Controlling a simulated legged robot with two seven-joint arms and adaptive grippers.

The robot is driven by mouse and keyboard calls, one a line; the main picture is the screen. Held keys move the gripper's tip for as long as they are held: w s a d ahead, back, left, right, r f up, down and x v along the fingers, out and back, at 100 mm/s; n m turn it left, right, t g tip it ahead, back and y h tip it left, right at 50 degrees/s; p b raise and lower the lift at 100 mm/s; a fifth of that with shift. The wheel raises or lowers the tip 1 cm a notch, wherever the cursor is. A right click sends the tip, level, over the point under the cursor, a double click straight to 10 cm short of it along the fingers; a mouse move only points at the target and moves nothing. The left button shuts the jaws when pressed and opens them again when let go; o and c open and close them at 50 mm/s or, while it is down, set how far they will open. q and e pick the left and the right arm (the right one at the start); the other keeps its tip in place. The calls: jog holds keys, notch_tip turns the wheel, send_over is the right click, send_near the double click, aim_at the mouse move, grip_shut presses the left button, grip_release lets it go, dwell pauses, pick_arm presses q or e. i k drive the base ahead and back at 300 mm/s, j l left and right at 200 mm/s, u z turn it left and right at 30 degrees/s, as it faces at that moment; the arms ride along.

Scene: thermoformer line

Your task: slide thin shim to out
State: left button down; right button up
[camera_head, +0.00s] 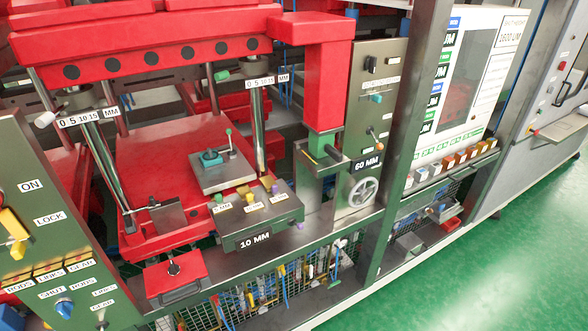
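A grey block marked "10 MM" (255,222) stands on the machine's front ledge. On its top are small coloured knobs with white labels: a green knob (218,198), a yellow knob (249,197) and a purple knob (275,189). A second small purple piece shows low at the block's right side. These may be the shim handles. The small labels are too blurred to read surely, so I cannot tell which one is the thin shim or how far it is slid. Neither of my grippers is in view.
Behind the block is a metal plate (222,172) with a teal-handled lever. A red press frame (150,45) overhangs it. A grey handwheel (362,192) is to the right, a lever panel (45,235) to the left. Green floor (490,265) is open at front right.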

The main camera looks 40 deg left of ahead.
aim_at(218, 196)
jog(key=u, duration=1.75)
